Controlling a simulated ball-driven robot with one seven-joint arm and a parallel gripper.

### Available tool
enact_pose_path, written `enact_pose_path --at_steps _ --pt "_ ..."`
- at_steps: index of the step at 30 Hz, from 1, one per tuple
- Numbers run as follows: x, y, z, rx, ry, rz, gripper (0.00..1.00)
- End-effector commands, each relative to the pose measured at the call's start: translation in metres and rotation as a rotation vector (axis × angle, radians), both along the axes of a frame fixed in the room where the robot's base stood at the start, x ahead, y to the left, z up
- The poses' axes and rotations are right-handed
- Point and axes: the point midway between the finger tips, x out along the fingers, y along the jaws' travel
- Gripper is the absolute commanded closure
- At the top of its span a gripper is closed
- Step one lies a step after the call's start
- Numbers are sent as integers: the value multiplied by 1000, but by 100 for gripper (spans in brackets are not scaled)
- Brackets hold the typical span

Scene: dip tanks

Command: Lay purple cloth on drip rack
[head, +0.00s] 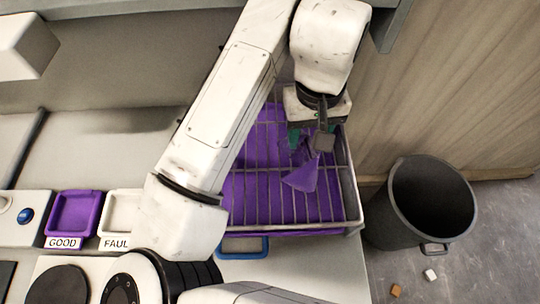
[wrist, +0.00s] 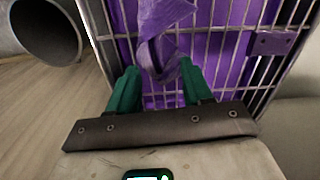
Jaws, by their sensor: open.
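The drip rack (head: 355,205) is a wire grid in a pale frame over a purple base, right of centre in the head view; its bars (wrist: 97,38) also show in the wrist view. The purple cloth (head: 302,178) shows as a crumpled, pointed piece over the bars. In the wrist view the cloth (wrist: 160,22) narrows to a twisted end between my fingertips. My gripper (head: 305,140) is open above the rack, its green fingers (wrist: 157,75) on either side of that end. I cannot tell whether they touch it. Purple on purple hides some of the cloth's outline.
A dark bin (head: 420,205) stands on the floor right of the rack. A purple GOOD tray (head: 73,214) and a white FAUL-marked tray (head: 120,207) are at the left. Two small blocks lie on the floor.

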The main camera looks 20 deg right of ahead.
Motion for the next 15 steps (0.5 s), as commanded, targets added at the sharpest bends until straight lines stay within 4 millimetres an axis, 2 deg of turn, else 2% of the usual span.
enact_pose_path --at_steps 1,6,15 --pt "0 0 0 0 0 0 45" --pt "0 0 0 0 0 0 29" --pt "0 0 3 1 -1 0 29"
